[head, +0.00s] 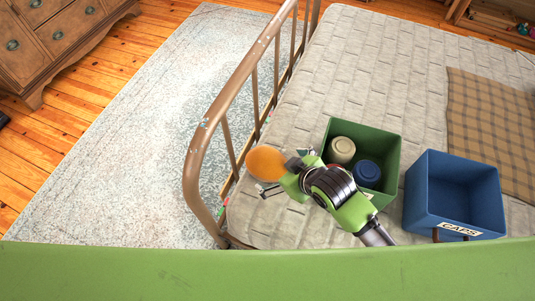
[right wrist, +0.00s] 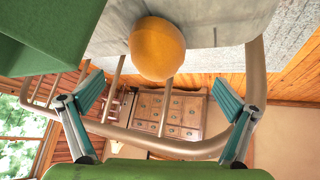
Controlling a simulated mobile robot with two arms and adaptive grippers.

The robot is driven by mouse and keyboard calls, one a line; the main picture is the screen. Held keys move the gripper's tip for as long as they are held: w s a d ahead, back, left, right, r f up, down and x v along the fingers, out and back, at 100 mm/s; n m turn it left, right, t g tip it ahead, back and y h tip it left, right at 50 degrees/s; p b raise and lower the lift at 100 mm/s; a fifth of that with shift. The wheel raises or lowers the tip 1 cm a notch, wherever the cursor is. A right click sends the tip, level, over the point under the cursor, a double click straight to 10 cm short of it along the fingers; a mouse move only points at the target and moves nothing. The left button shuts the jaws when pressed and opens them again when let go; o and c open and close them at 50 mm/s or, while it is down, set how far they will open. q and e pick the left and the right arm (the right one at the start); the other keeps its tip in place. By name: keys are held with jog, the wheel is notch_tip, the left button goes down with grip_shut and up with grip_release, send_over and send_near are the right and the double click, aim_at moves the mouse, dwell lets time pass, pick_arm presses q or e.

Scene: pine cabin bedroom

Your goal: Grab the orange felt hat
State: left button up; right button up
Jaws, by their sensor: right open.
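The orange felt hat (head: 266,163) lies on the mattress near its left edge, close to the bed rail, a rounded orange dome. My right gripper (head: 281,173) is just to the right of it, with its fingers spread and nothing held. In the right wrist view the hat (right wrist: 157,48) shows in the upper middle, beyond the open fingers (right wrist: 160,92) and between them sideways. Whether a finger touches the hat cannot be told. My left gripper is not in view.
A green bin (head: 390,133) holding a beige item (head: 341,149) and a blue item (head: 367,172) stands behind my right arm. An empty blue bin (head: 424,190) labelled CAPS stands right of it. The bronze bed rail (head: 200,138) rises left of the hat. A plaid blanket (head: 490,120) lies at right.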

aim_at(271, 167)
jog(key=x, duration=0.6)
jog(key=shift+s+a+f+b, duration=0.1)
jog(key=shift+s+b, duration=0.1)
jog(key=shift+b, duration=0.2)
jog(key=shift+w+a+f, duration=0.1)
jog(key=shift+w+f, duration=0.15)
jog(key=shift+f, duration=0.05)
jog(key=shift+w+a+f, duration=0.15)
jog(key=shift+w+f, duration=0.1)
jog(key=shift+w, duration=0.05)
jog(key=x, duration=0.3)
jog(key=shift+w+b, duration=0.3)
jog(key=shift+w, duration=0.05)
jog(key=shift+w+a+f, duration=0.2)
jog(key=shift+w+f, duration=0.15)
jog(key=shift+f, duration=0.1)
jog(key=shift+c, duration=1.2)
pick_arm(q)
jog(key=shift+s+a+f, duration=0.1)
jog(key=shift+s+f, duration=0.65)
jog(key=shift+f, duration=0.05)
pick_arm(e)
jog(key=c, duration=1)
